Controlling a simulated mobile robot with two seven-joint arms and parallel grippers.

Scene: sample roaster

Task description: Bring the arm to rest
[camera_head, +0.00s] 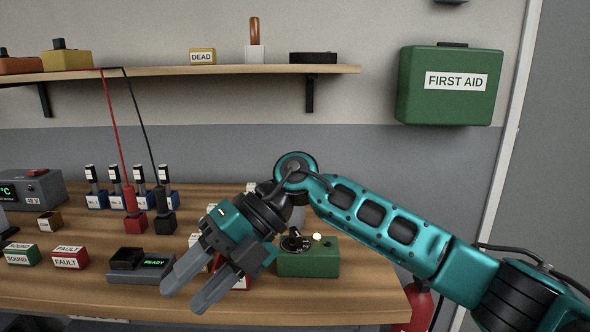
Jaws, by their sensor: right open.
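My right arm (375,220) comes in from the right and reaches over the wooden bench. My right gripper (190,288) is open, its two grey fingers apart with nothing between them. My left gripper is not in view.
The bench (350,295) holds a green box (310,262) by my wrist, a READY device (142,272), red and black probes (130,222) and FAULT blocks (70,258). A shelf (170,73) and first aid box (450,105) are on the wall. A red extinguisher (421,305) stands lower right.

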